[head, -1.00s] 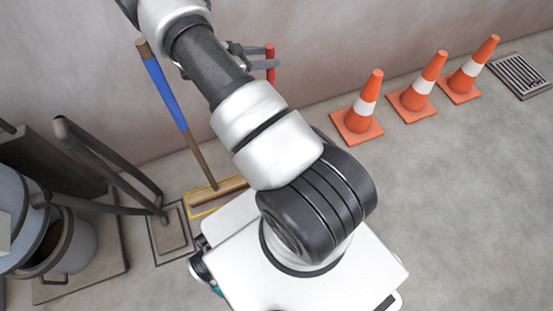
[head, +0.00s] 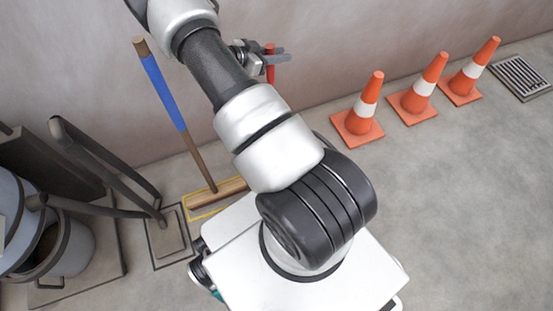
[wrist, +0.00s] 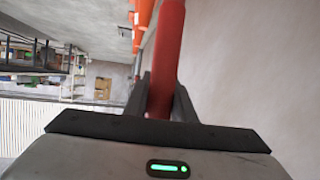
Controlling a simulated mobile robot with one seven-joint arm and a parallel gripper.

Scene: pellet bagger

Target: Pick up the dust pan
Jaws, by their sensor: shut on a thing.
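The red handle of the dust pan (wrist: 169,48) runs up between the two dark fingers in the wrist view. My gripper (wrist: 162,92) is shut on it. In the head view the red handle (head: 270,72) is a short upright piece near the wall, with my gripper (head: 278,57) across its upper part. The pan itself does not show in either view; in the head view my own arm is in front of the area below the handle.
A broom (head: 172,110) with a blue-banded handle stands tilted near the wall, its wooden head in a yellow floor outline. Three orange cones (head: 366,105) stand to the right, by a floor grate (head: 522,76). A grey drum (head: 62,250) is at left. Floor at lower right is clear.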

